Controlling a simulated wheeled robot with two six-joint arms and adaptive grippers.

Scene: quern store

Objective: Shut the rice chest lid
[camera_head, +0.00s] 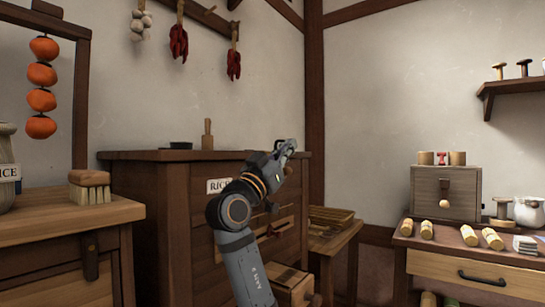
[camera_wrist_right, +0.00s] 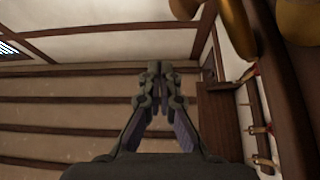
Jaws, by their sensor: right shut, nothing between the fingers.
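The rice chest (camera_head: 170,215) is a dark wooden chest with a white RICE label (camera_head: 219,185) on its upper front, in the middle of the head view. Its top (camera_head: 165,155) looks flat and level, with no raised lid showing; I cannot tell whether a small gap is left. My right gripper (camera_head: 289,147) is at the right end of the chest top, in front of it in the picture, and my arm hides part of the chest front. In the right wrist view the gripper (camera_wrist_right: 155,68) is shut and empty. My left gripper is not in view.
A black dish (camera_head: 181,146) and a wooden pestle (camera_head: 207,135) show at the chest top. A counter with a brush (camera_head: 90,187) stands left. A table with a small drawer box (camera_head: 446,193) and yellow rolls (camera_head: 469,235) stands right. Dried peppers (camera_head: 179,42) hang above.

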